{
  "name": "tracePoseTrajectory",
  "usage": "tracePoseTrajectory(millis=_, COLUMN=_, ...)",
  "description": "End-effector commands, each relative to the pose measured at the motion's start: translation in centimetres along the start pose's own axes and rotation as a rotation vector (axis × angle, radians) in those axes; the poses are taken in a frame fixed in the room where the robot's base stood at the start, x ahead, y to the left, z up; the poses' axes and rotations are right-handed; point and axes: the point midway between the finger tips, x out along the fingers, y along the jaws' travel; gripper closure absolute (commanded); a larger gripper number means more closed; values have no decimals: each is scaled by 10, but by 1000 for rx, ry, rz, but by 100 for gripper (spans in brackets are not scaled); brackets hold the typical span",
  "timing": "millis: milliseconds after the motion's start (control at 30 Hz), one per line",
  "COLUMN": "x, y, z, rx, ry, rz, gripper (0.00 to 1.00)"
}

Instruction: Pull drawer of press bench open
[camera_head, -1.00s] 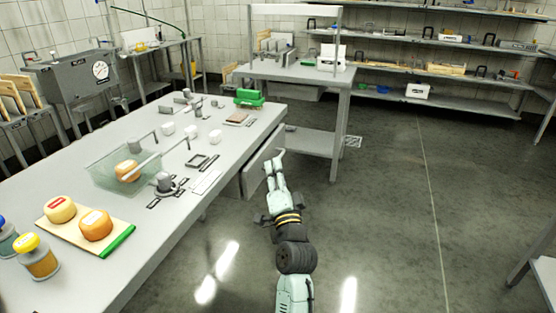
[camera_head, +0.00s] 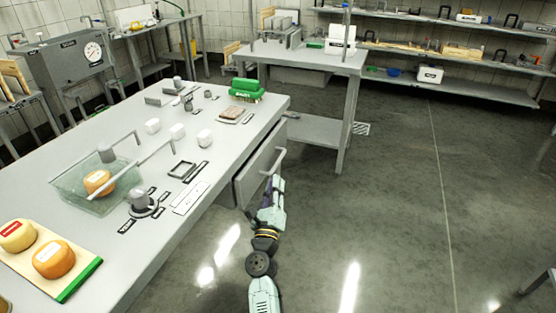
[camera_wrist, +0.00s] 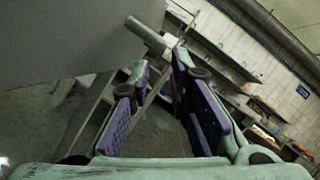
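The press bench (camera_head: 130,235) is the long grey table on the left in the head view. Its drawer (camera_head: 252,172) is a grey front panel under the far right edge, with a bar handle (camera_head: 277,162). I cannot tell whether the drawer stands out at all. My gripper (camera_head: 274,183) is just below and in front of the handle. In the wrist view, my gripper (camera_wrist: 161,68) is open, with purple pads apart and nothing between them. The handle (camera_wrist: 150,37) is beyond the fingertips, slightly to the left, and the drawer front (camera_wrist: 70,40) fills the upper left.
A glass vat (camera_head: 72,195) with a cheese wheel, white blocks and a green-edged board (camera_head: 85,278) lie on the bench. Another table (camera_head: 335,62) stands just behind the drawer, its leg close by. The floor to the right is clear.

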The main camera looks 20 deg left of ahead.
Motion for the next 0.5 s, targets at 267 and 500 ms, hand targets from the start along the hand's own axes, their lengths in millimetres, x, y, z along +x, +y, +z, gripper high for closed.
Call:
tracePoseTrajectory(millis=267, x=55, y=-1, z=0, rx=1, ry=0, rz=-4, gripper=82)
tracePoseTrajectory(millis=500, x=84, y=-1, z=0, rx=-1, ry=-1, rz=-2, gripper=82)
